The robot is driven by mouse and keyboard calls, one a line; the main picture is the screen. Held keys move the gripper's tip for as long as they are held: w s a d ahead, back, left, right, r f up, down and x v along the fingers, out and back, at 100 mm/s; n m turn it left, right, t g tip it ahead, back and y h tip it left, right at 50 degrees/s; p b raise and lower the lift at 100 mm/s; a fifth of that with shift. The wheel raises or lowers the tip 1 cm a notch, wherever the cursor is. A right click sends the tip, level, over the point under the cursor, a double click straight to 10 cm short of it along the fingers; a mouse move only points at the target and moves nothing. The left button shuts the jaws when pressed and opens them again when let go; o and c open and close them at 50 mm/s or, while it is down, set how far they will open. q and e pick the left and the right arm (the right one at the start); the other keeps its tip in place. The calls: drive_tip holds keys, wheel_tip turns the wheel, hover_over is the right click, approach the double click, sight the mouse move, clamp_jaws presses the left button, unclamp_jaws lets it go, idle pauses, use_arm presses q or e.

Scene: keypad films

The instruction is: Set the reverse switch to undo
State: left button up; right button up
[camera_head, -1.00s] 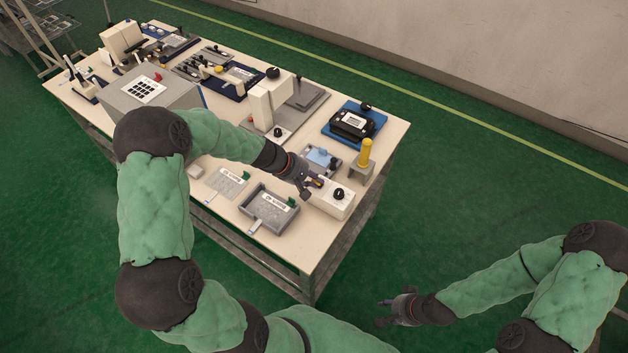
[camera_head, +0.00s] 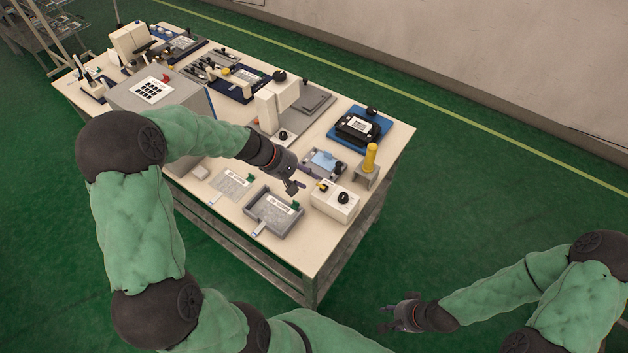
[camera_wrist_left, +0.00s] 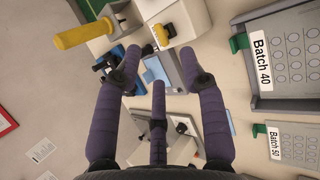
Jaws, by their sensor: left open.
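A white control box (camera_head: 334,207) stands at the near right corner of the bench, with a yellow switch (camera_head: 323,187) and a black knob (camera_head: 343,198) on top. I cannot read its labels or tell which way the switch is set. In the left wrist view the box (camera_wrist_left: 188,20) is at the top, with the yellow switch (camera_wrist_left: 162,35) above the fingertips. My left gripper (camera_head: 298,188) is open and empty, just left of the box and apart from the switch. My right gripper (camera_head: 384,317) is off the bench at lower right, its fingers apart and empty.
A grey tray (camera_head: 268,228) labelled Batch 40 in the left wrist view (camera_wrist_left: 283,85) lies left of the box. A yellow upright handle (camera_head: 370,158) stands behind the box. A small grey tray with a blue piece (camera_head: 323,160) lies close behind my left gripper.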

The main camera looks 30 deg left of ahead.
use_arm(q)
drive_tip(key=v, duration=0.5)
drive_tip(key=shift+d, duration=0.1)
idle(0.4)
